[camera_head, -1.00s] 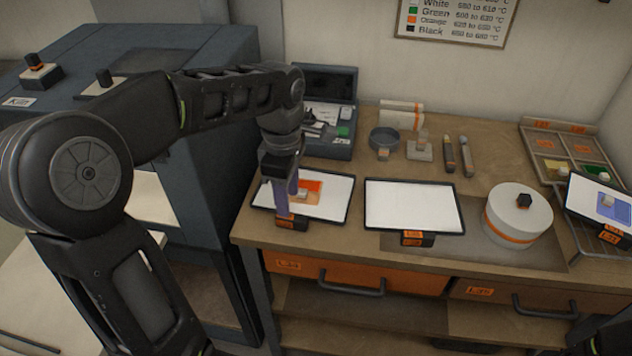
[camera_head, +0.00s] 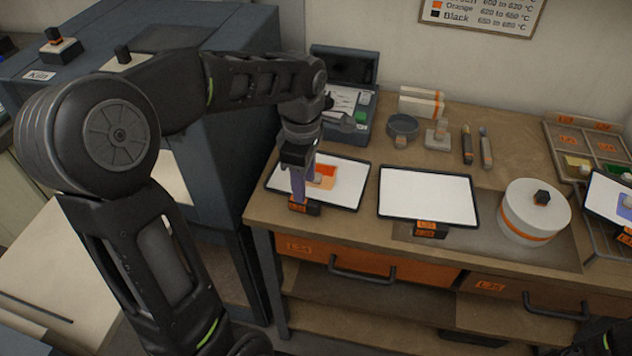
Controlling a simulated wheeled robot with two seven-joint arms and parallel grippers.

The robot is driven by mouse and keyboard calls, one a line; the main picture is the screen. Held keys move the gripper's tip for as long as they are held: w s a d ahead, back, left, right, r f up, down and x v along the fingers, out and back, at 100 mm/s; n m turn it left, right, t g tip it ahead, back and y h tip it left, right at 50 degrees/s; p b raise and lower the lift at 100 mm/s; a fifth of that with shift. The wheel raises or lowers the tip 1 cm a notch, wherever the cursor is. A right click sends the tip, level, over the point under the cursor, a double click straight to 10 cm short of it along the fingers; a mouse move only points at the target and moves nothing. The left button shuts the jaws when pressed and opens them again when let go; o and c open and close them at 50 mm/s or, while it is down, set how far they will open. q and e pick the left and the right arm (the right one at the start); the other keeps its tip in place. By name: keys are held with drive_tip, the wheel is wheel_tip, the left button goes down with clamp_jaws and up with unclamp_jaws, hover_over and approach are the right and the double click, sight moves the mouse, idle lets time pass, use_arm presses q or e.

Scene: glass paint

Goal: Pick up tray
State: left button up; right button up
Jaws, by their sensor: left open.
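My left gripper (camera_head: 298,200) points down at this handle, fingers open. Whether the fingers touch the handle cannot be told. The gripper hides part of the tray's left side. A second tray (camera_head: 428,194), with a plain white surface, lies to the right. A third tray (camera_head: 608,200) sits tilted on a wire rack at the right edge.
A round white container (camera_head: 535,207) with a black knob stands right of the second tray. The kiln (camera_head: 215,125) stands left of the workbench (camera_head: 400,250).

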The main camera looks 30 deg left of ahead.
use_arm(q)
drive_tip(key=shift+f, duration=0.1)
wheel_tip(320, 180, down, 5)
drive_tip(key=shift+s+p, duration=0.1)
drive_tip(key=shift+p, duration=0.65)
drive_tip(key=shift+c, duration=0.4)
clamp_jaws()
idle(0.9)
